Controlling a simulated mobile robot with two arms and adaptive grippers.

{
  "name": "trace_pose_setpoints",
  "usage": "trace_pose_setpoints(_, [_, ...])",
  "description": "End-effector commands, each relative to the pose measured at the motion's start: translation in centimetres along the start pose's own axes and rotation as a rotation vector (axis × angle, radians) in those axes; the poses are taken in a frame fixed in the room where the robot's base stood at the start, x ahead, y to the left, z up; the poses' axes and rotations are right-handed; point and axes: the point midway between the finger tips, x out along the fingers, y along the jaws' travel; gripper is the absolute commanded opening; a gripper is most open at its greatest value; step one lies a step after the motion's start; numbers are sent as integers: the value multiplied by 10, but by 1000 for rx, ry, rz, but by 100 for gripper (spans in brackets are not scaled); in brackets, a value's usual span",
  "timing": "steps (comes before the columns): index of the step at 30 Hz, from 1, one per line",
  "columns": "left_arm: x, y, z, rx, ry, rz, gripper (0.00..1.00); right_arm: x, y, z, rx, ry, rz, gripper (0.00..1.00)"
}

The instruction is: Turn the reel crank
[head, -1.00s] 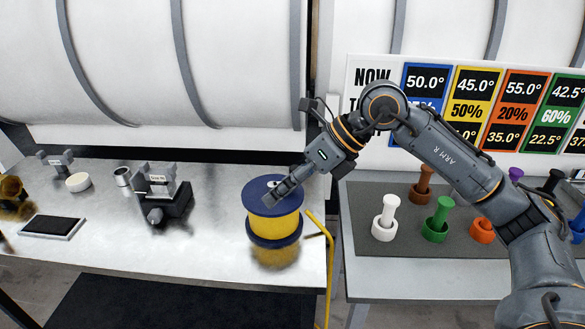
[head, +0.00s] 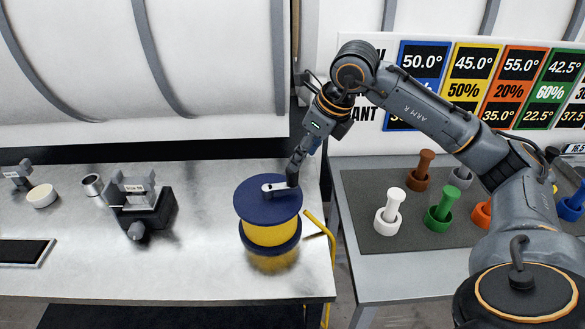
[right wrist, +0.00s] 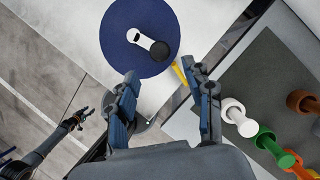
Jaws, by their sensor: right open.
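The reel (head: 270,235) stands upright on the metal bench, with a yellow middle between dark blue flanges. On its top flange lies a silver crank arm (head: 272,188) with an upright black handle (head: 292,179) at its right end. In the right wrist view the silver crank arm (right wrist: 136,37) and black handle (right wrist: 160,50) lie ahead of my fingertips. My right gripper (head: 298,157) is just above and behind the handle; its fingers (right wrist: 164,80) are spread and empty. My left gripper (right wrist: 77,119) shows small at the left of the right wrist view; its jaws are unclear.
A yellow bent tube (head: 325,240) runs down beside the reel at the bench edge. A grey mat (head: 362,195) with several colored pegs in cups lies on the right table. A black fixture (head: 142,210) stands left. Bare bench (head: 200,260) lies between.

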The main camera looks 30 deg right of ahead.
Motion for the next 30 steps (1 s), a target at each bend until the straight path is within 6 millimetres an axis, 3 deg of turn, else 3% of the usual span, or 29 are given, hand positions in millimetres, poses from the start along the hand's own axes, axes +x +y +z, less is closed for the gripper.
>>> trace_pose_setpoints(4, [-10,0,0,0,0,1,40,31,0,0,1,4,3,52])
trace_pose_setpoints(12, [-19,-6,-43,1,64,-6,40,69,1,1,1,1,3,52])
trace_pose_setpoints(24, [-19,-3,-22,1,32,-3,40,77,0,0,0,-1,0,52])
trace_pose_setpoints(30, [-19,-2,-20,1,29,-3,40,77,0,0,0,-1,0,11])
